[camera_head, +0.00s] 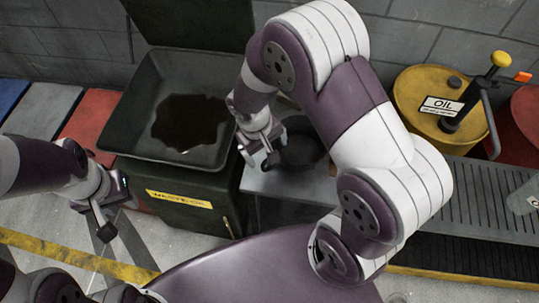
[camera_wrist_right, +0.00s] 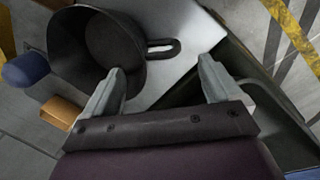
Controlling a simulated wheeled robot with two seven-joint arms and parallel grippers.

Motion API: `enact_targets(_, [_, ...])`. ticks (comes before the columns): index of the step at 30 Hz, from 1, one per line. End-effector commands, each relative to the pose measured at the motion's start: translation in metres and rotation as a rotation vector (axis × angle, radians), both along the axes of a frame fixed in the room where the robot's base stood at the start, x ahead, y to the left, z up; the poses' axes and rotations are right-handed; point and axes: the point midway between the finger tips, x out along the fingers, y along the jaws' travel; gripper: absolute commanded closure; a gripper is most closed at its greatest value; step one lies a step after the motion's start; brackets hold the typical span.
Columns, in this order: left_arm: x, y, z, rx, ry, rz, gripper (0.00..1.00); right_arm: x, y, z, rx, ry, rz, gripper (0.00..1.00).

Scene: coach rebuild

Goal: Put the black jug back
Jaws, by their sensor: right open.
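The black jug (camera_head: 303,150) stands on a light grey stand beside the drain box in the head view, partly hidden behind my right arm. In the right wrist view the jug (camera_wrist_right: 93,48) is at the upper left, with its looped handle pointing right. My right gripper (camera_wrist_right: 160,72) is open and empty. The handle lies just beyond the gap between its fingertips, and the left finger overlaps the jug's rim in the picture. In the head view the right gripper (camera_head: 262,150) is just left of the jug. My left gripper (camera_head: 108,212) hangs at the left over the floor; its jaws are unclear.
A dark green box (camera_head: 190,205) with an open lid and a tray (camera_head: 125,120) of dark liquid stands left of the jug. A yellow oil drum (camera_head: 420,118) with a pump is at the right, behind a grey slatted bench (camera_head: 480,185). The grey stand (camera_head: 290,187) has bare room in front.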

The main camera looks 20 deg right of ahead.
Motion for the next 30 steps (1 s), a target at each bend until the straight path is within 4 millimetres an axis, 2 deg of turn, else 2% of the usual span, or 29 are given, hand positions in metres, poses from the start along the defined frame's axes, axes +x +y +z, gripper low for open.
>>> enact_targets(1, [0.000, 0.000, 0.002, 0.000, 0.000, 0.000, 0.62, 0.000, 0.002, 0.012, 0.001, -0.004, 0.002, 0.09])
enact_targets(3, [0.000, 0.000, 0.003, 0.000, 0.000, 0.000, 0.62, 0.000, 0.004, 0.023, 0.001, -0.003, 0.001, 0.09])
enact_targets(8, [0.000, 0.000, 0.003, 0.000, 0.000, 0.000, 0.62, -0.005, 0.002, 0.044, 0.022, -0.006, -0.020, 0.09])
enact_targets(12, [0.000, 0.000, 0.003, 0.000, 0.000, 0.000, 0.62, -0.033, -0.017, 0.076, 0.118, -0.047, -0.115, 0.09])
enact_targets(15, [0.000, 0.000, 0.003, 0.000, 0.000, 0.000, 0.62, -0.054, -0.027, 0.089, 0.170, -0.088, -0.175, 0.09])
enact_targets(20, [0.000, 0.000, 0.003, 0.000, 0.000, 0.000, 0.62, -0.068, -0.032, 0.095, 0.197, -0.117, -0.211, 0.09])
enact_targets(30, [0.000, 0.000, 0.003, 0.000, 0.000, 0.000, 0.62, -0.068, -0.032, 0.095, 0.196, -0.117, -0.209, 0.09])
